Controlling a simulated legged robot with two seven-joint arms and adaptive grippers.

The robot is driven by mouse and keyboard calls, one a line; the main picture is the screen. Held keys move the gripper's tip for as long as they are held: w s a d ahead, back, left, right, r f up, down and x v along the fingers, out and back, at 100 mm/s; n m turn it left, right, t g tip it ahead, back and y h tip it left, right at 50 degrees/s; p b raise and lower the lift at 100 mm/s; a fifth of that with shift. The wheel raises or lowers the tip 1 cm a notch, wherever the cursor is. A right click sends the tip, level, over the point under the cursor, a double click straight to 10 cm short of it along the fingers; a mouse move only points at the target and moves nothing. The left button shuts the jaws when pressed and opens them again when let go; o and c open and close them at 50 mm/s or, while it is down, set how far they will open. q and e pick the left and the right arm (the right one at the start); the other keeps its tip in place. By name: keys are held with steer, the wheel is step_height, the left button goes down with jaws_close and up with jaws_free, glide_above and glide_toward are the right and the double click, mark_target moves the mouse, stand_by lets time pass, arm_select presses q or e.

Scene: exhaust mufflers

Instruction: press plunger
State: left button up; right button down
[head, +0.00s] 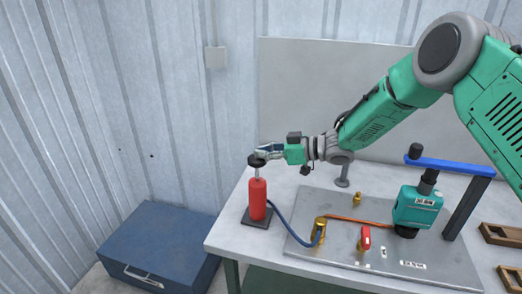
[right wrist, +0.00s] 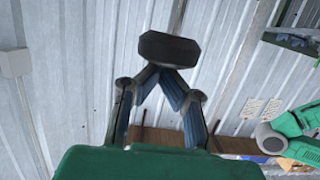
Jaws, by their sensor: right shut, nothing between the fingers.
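The plunger is a red upright cylinder (head: 258,199) with a thin light rod and a black knob (head: 256,161) on top. It stands on a dark square base (head: 257,218) at the left end of the table. My right gripper (head: 262,152) is shut and empty, with its fingertips at the knob, just above or touching it; I cannot tell which. In the right wrist view the black knob (right wrist: 168,48) shows just beyond the closed fingertips. My left gripper is in neither view.
A blue hose runs from the cylinder to a brass fitting (head: 320,229) on a metal plate (head: 345,258). The plate also carries a red-handled valve (head: 365,238) and a green device (head: 417,207) under a blue bar (head: 450,167). A blue chest (head: 160,252) stands on the floor at left.

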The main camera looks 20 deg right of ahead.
steer(key=shift+d, duration=0.1)
steer(key=shift+f, duration=0.25)
step_height(320, 180, down, 5)
steer(key=b, duration=0.3)
steer(key=shift+f, duration=0.2)
steer(key=shift+s+r, duration=0.1)
steer(key=shift+s, duration=0.05)
steer(key=shift+a, duration=0.2)
